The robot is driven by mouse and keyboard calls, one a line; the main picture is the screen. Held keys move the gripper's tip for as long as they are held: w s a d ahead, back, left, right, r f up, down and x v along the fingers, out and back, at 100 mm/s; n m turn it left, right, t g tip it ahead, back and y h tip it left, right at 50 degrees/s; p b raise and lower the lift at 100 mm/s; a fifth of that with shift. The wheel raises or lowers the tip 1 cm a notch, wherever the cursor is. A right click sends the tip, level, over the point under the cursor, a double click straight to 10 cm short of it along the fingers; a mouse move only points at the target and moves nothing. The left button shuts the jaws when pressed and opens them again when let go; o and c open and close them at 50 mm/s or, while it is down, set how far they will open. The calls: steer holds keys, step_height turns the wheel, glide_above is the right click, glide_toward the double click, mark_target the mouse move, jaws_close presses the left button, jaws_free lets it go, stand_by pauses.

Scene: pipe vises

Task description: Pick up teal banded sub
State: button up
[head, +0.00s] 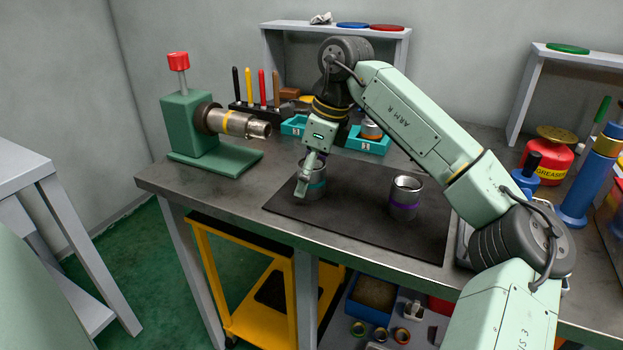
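The teal banded sub (319,188) is a short metal cylinder with a teal band, upright on the dark mat (345,231) on the workbench. My gripper (307,180) points down at it, with one finger in front of the sub's left side. The other finger is hidden, so I cannot tell whether the gripper touches or grips the sub. A similar metal sub with a purple band (403,203) stands upright on the mat to the right, apart from my gripper.
A green vise (190,125) holds a metal pipe with a yellow band at the bench's left. Teal trays (368,145) and a tool rack (262,108) stand behind. A red grease can (546,160) and blue tool (590,175) are at right. The mat's front is clear.

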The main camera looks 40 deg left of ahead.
steer(key=shift+a+f, duration=0.15)
steer(key=shift+f, duration=0.45)
steer(key=shift+c, duration=0.5)
steer(key=c, duration=1.4)
